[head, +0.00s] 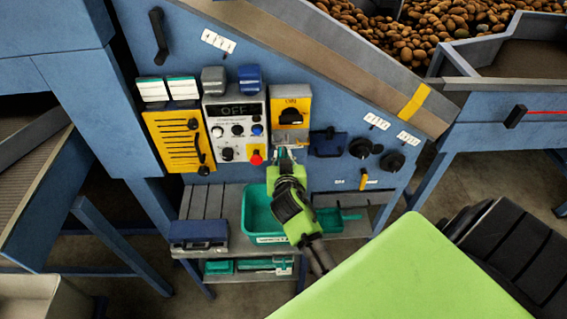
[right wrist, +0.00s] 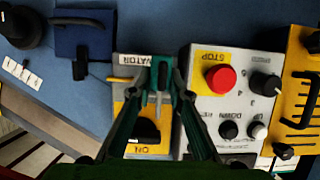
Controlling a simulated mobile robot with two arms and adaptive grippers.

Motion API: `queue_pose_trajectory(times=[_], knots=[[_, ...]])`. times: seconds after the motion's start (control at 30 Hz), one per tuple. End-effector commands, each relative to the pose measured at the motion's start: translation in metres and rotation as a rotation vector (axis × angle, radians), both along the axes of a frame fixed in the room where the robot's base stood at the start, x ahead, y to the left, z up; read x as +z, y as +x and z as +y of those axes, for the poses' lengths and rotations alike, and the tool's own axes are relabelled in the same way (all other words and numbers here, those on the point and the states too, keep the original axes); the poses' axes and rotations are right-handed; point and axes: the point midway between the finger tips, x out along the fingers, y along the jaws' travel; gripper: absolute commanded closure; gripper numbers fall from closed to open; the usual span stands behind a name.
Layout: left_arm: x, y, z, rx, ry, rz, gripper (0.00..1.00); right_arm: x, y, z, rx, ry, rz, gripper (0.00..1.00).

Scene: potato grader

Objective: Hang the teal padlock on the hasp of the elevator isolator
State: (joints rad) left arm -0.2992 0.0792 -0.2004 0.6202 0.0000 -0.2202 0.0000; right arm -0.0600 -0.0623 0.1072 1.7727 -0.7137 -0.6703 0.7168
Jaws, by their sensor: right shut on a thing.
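The elevator isolator (head: 290,113) is a grey and yellow box on the blue panel, with a black rotary switch at ON. It also shows upside down in the right wrist view (right wrist: 146,150). Its hasp area (head: 284,139) is at the lower edge, partly covered by my gripper. My right gripper (head: 283,158) reaches up to that edge, its fingers (right wrist: 166,78) closed in. My left gripper is not in view.
A control box (head: 236,130) with a red stop button (head: 256,158) stands close left of the isolator. A dark blue fitting (head: 327,143) and black knobs (head: 391,161) are to the right. A teal bin (head: 252,216) sits on the shelf below.

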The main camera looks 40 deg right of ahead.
Motion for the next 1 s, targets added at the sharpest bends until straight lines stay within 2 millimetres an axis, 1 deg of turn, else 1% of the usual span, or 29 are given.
queue_pose_trajectory(times=[0.03,0.27,0.33,0.5,0.9,0.93,0.97,1.0], knots=[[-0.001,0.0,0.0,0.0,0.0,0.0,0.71,0.001,0.005,-0.003,0.001,-0.001,-0.003,1.0],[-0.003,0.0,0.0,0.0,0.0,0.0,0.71,0.001,0.019,-0.012,0.0,-0.001,-0.002,1.0],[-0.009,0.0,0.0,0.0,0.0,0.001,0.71,-0.007,0.019,-0.011,0.0,0.002,-0.001,1.0],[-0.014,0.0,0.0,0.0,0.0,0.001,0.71,-0.012,0.019,-0.012,0.0,0.0,-0.002,1.0],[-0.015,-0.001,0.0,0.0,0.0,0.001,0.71,-0.013,0.019,-0.012,0.0,-0.001,-0.001,1.0],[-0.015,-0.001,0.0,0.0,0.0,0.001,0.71,-0.013,0.019,-0.012,0.0,0.0,-0.001,0.75],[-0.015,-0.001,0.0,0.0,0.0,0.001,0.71,-0.013,0.019,-0.012,0.0,0.0,-0.001,0.67],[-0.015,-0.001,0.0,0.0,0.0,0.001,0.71,-0.014,0.019,-0.012,0.0,0.0,-0.001,0.63]])
